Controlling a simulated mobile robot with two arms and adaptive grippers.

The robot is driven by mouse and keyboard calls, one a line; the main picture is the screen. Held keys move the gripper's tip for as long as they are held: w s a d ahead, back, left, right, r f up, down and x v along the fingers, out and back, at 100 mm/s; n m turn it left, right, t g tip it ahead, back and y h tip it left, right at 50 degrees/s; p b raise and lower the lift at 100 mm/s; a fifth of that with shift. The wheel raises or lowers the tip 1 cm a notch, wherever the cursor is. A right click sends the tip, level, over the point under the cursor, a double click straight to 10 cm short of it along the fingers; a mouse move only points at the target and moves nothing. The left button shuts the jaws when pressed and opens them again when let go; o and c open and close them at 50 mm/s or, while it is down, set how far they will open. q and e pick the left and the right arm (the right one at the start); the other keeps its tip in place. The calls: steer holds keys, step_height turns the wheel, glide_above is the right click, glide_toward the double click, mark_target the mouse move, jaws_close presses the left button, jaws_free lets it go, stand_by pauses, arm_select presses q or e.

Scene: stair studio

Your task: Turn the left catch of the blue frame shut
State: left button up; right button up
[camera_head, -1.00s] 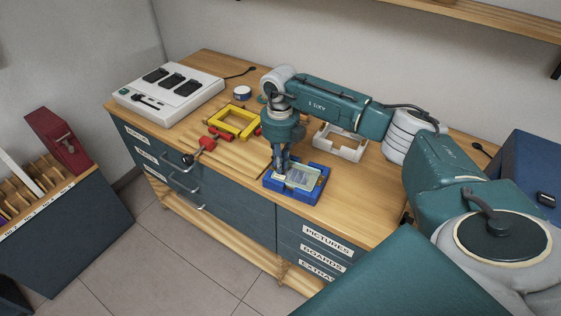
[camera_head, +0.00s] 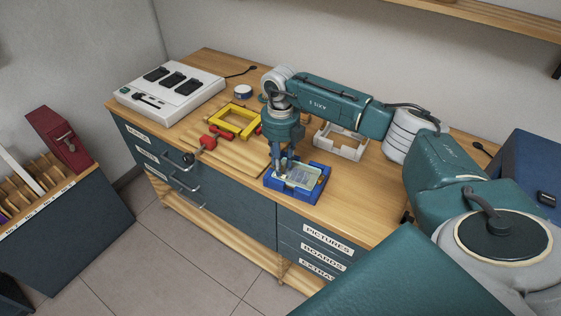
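The blue frame (camera_head: 318,192) lies on the wooden worktop near its front edge, with a pale, clear panel (camera_head: 302,176) inside it. My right gripper (camera_head: 279,170) points down at the frame's left side, over the place of the left catch. The catch itself is too small and too covered by the fingers to make out. The fingertips are at or just above the frame's left rim; I cannot tell whether they touch it. Whether the fingers are open or shut is not clear at this size. My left gripper is not in view.
A yellow frame (camera_head: 251,132) and a red clamp (camera_head: 207,142) lie left of the blue frame. A white tray (camera_head: 343,150) stands behind it, close to my forearm. A white device (camera_head: 170,105) fills the back left. The worktop right of the blue frame is clear.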

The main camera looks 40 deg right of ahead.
step_height(320, 180, up, 12)
stand_by(0.5)
stand_by(0.3)
